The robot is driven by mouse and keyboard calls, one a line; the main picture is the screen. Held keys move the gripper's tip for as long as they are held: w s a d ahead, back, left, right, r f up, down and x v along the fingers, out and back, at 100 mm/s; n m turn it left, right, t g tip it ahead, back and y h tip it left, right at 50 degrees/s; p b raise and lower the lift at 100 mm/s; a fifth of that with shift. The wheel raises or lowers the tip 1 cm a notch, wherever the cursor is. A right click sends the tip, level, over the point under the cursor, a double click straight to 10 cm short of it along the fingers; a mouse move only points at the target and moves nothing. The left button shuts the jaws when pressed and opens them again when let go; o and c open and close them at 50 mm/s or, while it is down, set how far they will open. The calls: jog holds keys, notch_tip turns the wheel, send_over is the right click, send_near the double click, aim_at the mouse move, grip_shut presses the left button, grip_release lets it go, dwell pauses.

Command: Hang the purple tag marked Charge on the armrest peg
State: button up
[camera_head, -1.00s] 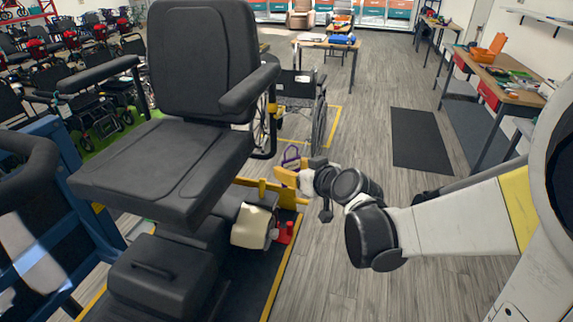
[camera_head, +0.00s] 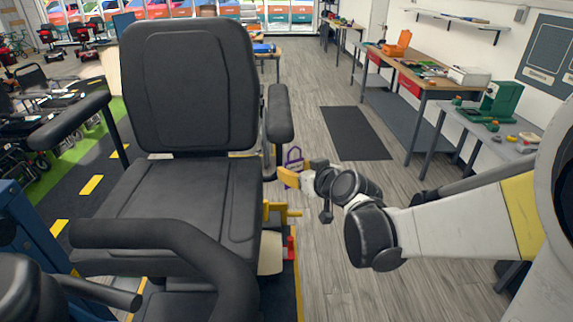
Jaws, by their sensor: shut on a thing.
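The purple tag (camera_head: 294,157) shows as a padlock-shaped loop with a light label, held at the tip of my gripper (camera_head: 293,175). The lettering is too small to read. My gripper has yellow-orange fingers and is shut on the tag, just right of the seat. The scooter's right armrest (camera_head: 280,114) is a black pad standing raised beside the backrest, above and left of the tag, apart from it. A yellow part (camera_head: 269,158) sits below that armrest; I cannot tell whether it is the peg. The black seat (camera_head: 185,200) faces me.
A dark tiller handle (camera_head: 150,237) crosses the near left. Grey floor is open to the right, with a dark mat (camera_head: 352,133). Workbenches (camera_head: 445,92) line the right wall.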

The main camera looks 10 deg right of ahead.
jog(key=shift+w+d+f, duration=0.15)
jog(key=shift+w+d, duration=0.05)
jog(key=shift+w, duration=0.3)
jog(key=shift+w+d+f, duration=0.1)
jog(key=shift+w+d, duration=0.05)
jog(key=shift+w, duration=0.35)
jog(key=shift+w+d+f+b, duration=0.2)
jog(key=shift+w+b, duration=0.1)
jog(key=shift+w, duration=0.7)
jog(key=shift+w+d+f+b, duration=0.15)
jog(key=shift+w+b, duration=0.1)
jog(key=shift+w, duration=0.75)
jog(key=shift+w+r, duration=0.1)
jog(key=shift+w, duration=0.3)
jog(key=shift+w+d, duration=0.15)
jog(key=shift+w, duration=0.2)
jog(key=shift+w+b, duration=0.3)
jog(key=shift+w, duration=0.05)
jog(key=shift+w+d, duration=0.1)
jog(key=shift+w, duration=0.25)
jog(key=shift+w+d, duration=0.15)
jog(key=shift+w, duration=0.5)
jog(key=shift+w, duration=0.2)
